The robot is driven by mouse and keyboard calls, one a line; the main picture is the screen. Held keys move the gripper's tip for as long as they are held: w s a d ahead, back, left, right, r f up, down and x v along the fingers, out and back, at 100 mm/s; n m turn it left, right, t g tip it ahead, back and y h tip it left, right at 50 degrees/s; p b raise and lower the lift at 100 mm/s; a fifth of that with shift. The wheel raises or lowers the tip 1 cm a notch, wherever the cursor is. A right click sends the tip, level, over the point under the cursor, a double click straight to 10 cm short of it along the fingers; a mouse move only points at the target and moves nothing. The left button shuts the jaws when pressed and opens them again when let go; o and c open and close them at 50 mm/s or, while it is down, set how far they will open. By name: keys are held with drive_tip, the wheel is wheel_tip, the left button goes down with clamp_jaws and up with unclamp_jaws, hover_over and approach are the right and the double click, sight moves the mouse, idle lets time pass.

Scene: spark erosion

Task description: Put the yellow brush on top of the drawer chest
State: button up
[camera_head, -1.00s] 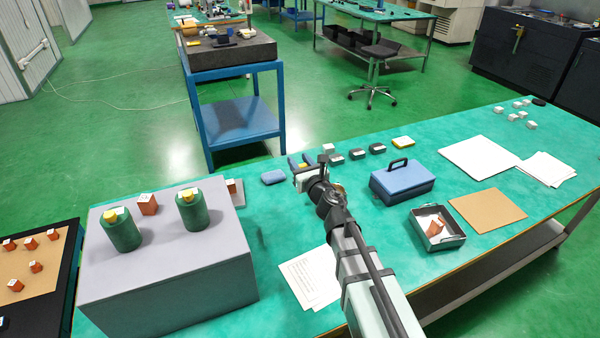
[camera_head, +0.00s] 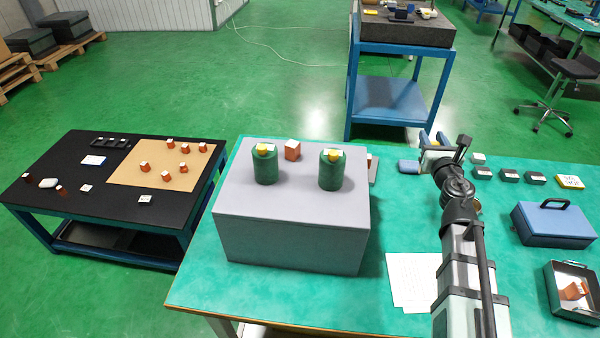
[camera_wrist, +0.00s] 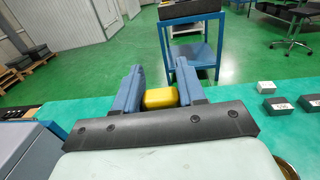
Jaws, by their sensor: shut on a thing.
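My gripper (camera_head: 433,142) is over the table, right of the chest. In the wrist view its two blue fingers (camera_wrist: 158,92) are shut on a yellow thing, taken as the yellow brush (camera_wrist: 160,99); only its rounded end shows.
A blue case (camera_head: 553,226) and a metal tray (camera_head: 575,310) stand at the right. Papers (camera_head: 412,275) lie beside the chest. The chest top's front is bare.

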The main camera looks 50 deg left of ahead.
drive_tip(key=s+a+r+n+g+y, duration=0.2)
drive_tip(key=s+a+r+n+g, duration=0.25)
drive_tip(key=s+a+r, duration=0.5)
drive_tip(key=s+a+r+n+g+y, duration=0.25)
drive_tip(key=s+a+r+g, duration=0.4)
drive_tip(key=r, duration=0.55)
drive_tip(key=s+f+n+g+h, duration=0.2)
drive_tip(key=s+f+n+g, duration=0.2)
drive_tip(key=s+n+g, duration=0.3)
wheel_tip(320, 180, down, 10)
drive_tip(key=s+m, duration=0.1)
drive_tip(key=shift+d+g, duration=0.2)
drive_tip(key=shift+g, duration=0.1)
drive_tip(key=shift+y, duration=0.25)
drive_tip(key=o, duration=1)
drive_tip(key=shift+o, duration=0.2)
drive_tip(key=shift+d+r, duration=0.1)
